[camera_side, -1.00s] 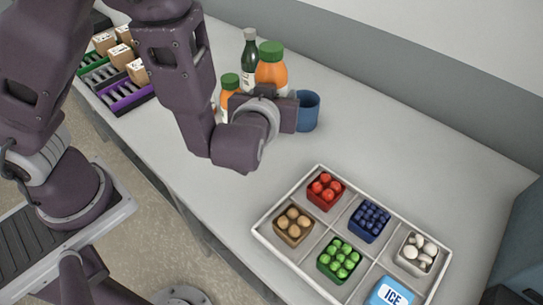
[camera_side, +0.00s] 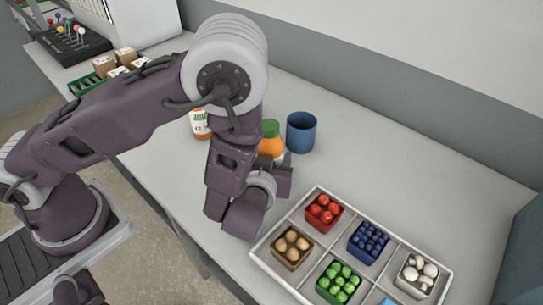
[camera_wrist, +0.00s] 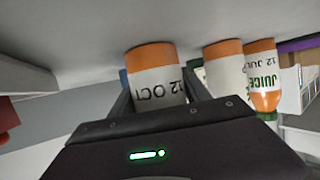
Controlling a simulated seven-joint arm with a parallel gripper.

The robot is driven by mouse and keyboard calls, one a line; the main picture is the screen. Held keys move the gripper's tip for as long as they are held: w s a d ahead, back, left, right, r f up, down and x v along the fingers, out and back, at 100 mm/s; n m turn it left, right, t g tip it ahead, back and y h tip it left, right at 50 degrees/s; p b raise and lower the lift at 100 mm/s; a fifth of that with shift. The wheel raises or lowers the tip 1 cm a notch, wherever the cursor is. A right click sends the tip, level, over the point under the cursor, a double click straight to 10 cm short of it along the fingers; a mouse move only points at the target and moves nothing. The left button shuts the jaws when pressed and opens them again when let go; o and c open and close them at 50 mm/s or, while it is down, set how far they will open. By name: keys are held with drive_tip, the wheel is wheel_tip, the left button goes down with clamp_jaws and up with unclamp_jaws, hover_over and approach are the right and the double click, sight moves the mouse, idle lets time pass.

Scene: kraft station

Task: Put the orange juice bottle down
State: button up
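My gripper (camera_side: 281,170) points toward the back of the counter, low beside the tray. It is shut on an orange juice bottle with a green cap (camera_side: 270,137). In the wrist view the picture is upside down, and this bottle (camera_wrist: 157,80) stands between the two fingers, its label reading "12 OCT". The bottle is upright. Its base is hidden in the side view, so I cannot tell if it touches the counter.
A blue cup (camera_side: 301,133) stands just behind the bottle. The divided tray (camera_side: 262,252) with produce boxes is at the front right. Another juice bottle (camera_side: 199,124) stands to the left; the wrist view shows two others (camera_wrist: 225,68), (camera_wrist: 263,78). The counter right of the cup is clear.

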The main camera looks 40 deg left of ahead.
drive_tip(key=shift+o, duration=1.3)
drive_tip(key=shift+r, duration=0.15)
drive_tip(key=v, duration=1.2)
drive_tip(key=shift+d, duration=0.1)
